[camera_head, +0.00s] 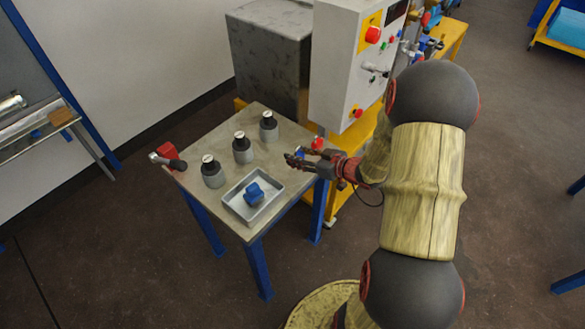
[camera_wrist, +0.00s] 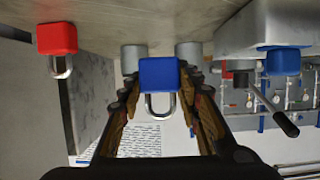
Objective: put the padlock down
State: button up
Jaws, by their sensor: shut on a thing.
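My gripper (camera_wrist: 160,80) is shut on a blue padlock (camera_wrist: 158,74), with its grey shackle pointing back toward the wrist. In the head view my gripper (camera_head: 290,158) is over the right part of the table (camera_head: 225,172), and a bit of blue shows at its fingers. I cannot tell whether the held padlock touches the tabletop. A second blue padlock (camera_head: 254,193) is in the grey tray (camera_head: 235,211); it also shows at the right of the wrist view (camera_wrist: 283,61). A red padlock (camera_wrist: 57,40) is apart from my gripper, at the left of the wrist view.
Three grey vessels with black tops (camera_head: 212,172) (camera_head: 242,149) (camera_head: 268,127) stand in a row on the table. A red item with a dark handle (camera_head: 168,156) is at the far left corner. A control cabinet (camera_head: 338,70) stands behind. Bare tabletop lies between vessels and tray.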

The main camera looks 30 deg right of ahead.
aim_at(293, 170)
jog(key=shift+w+a+f, duration=0.35)
jog(key=shift+w+f, duration=0.25)
jog(key=shift+f, duration=0.2)
jog(key=f+b, duration=0.3)
jog(key=shift+w+a+f, duration=0.15)
jog(key=shift+w+f, duration=0.1)
jog(key=shift+f, duration=0.15)
jog(key=shift+r, duration=0.1)
jog(key=o, duration=1.2)
